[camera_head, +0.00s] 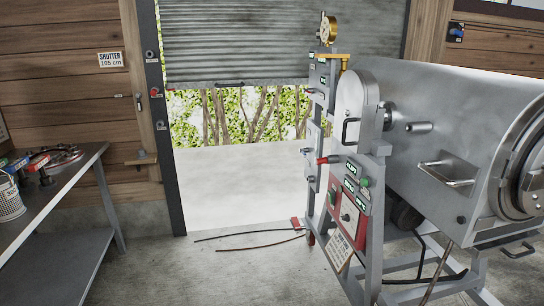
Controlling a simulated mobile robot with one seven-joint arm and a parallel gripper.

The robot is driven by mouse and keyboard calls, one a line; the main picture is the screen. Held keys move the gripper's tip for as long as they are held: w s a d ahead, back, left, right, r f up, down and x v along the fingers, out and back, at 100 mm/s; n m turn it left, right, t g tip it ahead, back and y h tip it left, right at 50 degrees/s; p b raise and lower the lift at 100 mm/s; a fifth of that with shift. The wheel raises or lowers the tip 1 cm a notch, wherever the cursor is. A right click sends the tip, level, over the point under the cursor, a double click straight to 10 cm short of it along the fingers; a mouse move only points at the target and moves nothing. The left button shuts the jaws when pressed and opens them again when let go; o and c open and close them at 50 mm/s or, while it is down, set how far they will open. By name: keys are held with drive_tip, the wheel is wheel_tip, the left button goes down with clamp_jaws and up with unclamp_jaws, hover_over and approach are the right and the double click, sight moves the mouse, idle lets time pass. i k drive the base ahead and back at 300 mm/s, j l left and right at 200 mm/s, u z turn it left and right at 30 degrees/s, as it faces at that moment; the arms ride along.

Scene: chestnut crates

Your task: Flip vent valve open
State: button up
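A large grey metal drum machine (440,120) stands at the right. At its left end is a narrow upright panel frame (312,185) with small labelled fittings. A smaller red-tipped fitting (312,91) sits higher up, below a brass gauge (329,30) and a brass pipe (333,56). The labels are too small to read, so I cannot tell which fitting is the vent valve. My gripper is not in view.
A control box (350,215) with green-lit labels is on the machine's front leg. A half-raised shutter (235,45) leaves a doorway to pale ground outside. A metal table (60,185) stands at left. Dark cables (250,235) lie on the otherwise clear floor in between.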

sight(304, 91)
drive_tip(key=i+j+z, duration=0.2)
drive_tip(key=i+j, duration=0.25)
drive_tip(key=i+j+z, duration=0.25)
drive_tip(key=i+j, duration=0.15)
drive_tip(key=i+j+z, duration=0.2)
drive_tip(key=i+j, duration=0.2)
drive_tip(key=j, duration=0.25)
drive_tip(key=i+j+z, duration=0.1)
drive_tip(key=i+j, duration=0.15)
drive_tip(key=i, duration=0.25)
drive_tip(key=i+j+z, duration=0.1)
drive_tip(key=i+j, duration=0.2)
drive_tip(key=i, duration=0.25)
